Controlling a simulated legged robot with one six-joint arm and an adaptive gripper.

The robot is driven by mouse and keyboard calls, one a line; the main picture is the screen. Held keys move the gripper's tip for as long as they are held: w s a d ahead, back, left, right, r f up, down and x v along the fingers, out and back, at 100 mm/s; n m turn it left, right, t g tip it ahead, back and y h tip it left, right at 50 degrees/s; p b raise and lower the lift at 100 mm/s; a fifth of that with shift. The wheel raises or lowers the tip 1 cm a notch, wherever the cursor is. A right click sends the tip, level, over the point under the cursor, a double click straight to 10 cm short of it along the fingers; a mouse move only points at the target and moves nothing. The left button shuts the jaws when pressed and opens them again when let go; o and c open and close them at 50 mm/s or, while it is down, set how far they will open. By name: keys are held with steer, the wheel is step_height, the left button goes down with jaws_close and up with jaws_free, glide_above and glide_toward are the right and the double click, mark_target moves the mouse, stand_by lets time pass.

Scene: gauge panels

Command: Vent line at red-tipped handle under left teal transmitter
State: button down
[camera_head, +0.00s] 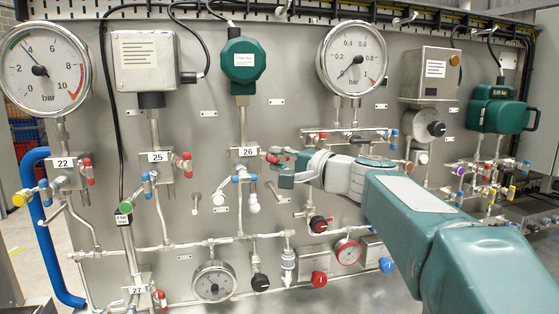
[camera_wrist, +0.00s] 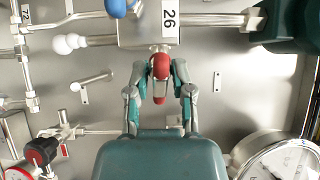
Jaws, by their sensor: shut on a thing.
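The left teal transmitter (camera_head: 243,60) is mounted on the panel above the valve block labelled 26 (camera_head: 247,153). Its teal body also shows at the top right of the wrist view (camera_wrist: 290,25). The red-tipped handle (camera_wrist: 160,67) sticks out from the right side of block 26. My gripper (camera_head: 278,163) is at this handle, and the wrist view shows its two fingers (camera_wrist: 161,80) closed on either side of the red part. In the head view the fingers partly hide the handle. A blue handle (camera_wrist: 116,8) and a white knob (camera_wrist: 65,44) sit beside the block.
Blocks 22 (camera_head: 65,172) and 25 (camera_head: 160,167), with red-tipped handles, stand left. A round bar gauge (camera_head: 352,58) hangs above my arm, with pipes and small valves below it. A lower gauge (camera_head: 213,282) and black knob (camera_head: 260,282) sit beneath. Free panel is limited.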

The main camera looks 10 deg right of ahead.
steer(key=shift+f, duration=0.3)
steer(key=c, duration=0.8)
jaws_free()
steer(key=shift+o, duration=0.6)
steer(key=shift+a+r, duration=0.1)
steer(key=v, duration=1.2)
